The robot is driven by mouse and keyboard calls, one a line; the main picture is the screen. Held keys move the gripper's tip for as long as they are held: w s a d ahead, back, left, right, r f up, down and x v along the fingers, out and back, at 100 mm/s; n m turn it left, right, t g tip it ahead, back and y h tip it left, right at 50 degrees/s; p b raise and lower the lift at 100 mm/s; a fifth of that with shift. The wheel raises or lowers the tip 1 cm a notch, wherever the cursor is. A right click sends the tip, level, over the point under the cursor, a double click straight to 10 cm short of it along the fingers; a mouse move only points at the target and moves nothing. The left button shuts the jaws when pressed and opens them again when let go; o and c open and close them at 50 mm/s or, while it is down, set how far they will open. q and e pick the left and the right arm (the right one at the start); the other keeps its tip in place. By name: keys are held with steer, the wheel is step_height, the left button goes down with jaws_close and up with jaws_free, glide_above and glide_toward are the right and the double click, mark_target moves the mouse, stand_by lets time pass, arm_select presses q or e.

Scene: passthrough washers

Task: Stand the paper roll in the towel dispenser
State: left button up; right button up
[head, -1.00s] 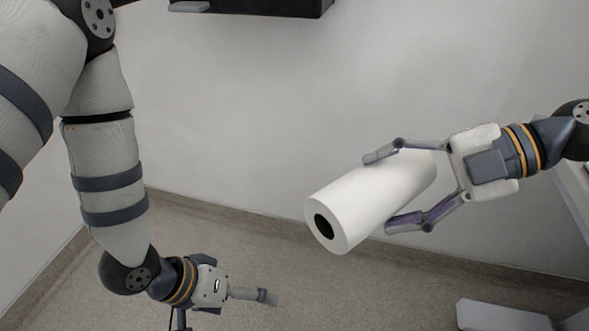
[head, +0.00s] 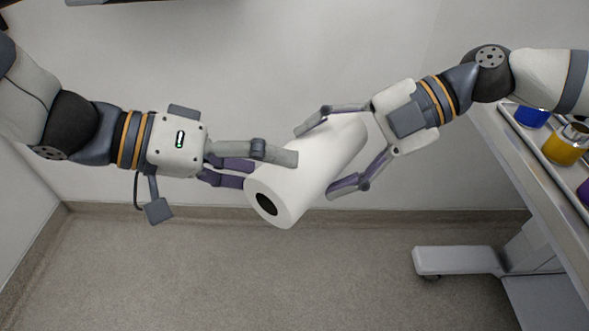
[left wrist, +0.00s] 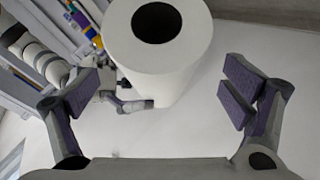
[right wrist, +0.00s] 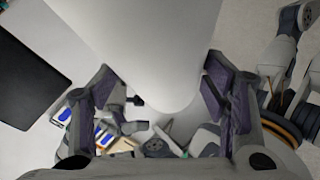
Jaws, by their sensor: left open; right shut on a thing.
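The white paper roll (head: 320,160) is held tilted in the air in the head view, its open end with a dark core hole facing lower left. My right gripper (head: 315,163) is shut on the roll, one finger on each side. My left gripper (head: 268,170) is open at the roll's lower-left end, one finger overlapping the roll in this view. I cannot make out the towel dispenser for certain; a dark panel (right wrist: 25,80) shows in the right wrist view.
A cart or bench (head: 535,175) at the right carries a blue container (head: 531,116) and a yellow one (head: 562,150). Its pale foot (head: 455,261) stands on the floor. A dark edge (head: 110,2) shows at the top left. The floor below the arms is clear.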

mark_target(303, 176)
arm_select(q)
steer(key=x, duration=0.6)
arm_select(e)
steer(key=shift+r, duration=0.1)
arm_select(q)
steer(key=shift+d, duration=0.1)
steer(key=c, duration=1.5)
arm_select(e)
steer(key=shift+s+a+r, duration=0.1)
steer(key=shift+a, duration=0.05)
arm_select(q)
steer(key=shift+c, duration=0.2)
arm_select(e)
steer(key=o, duration=1.6)
steer(key=shift+c, duration=0.2)
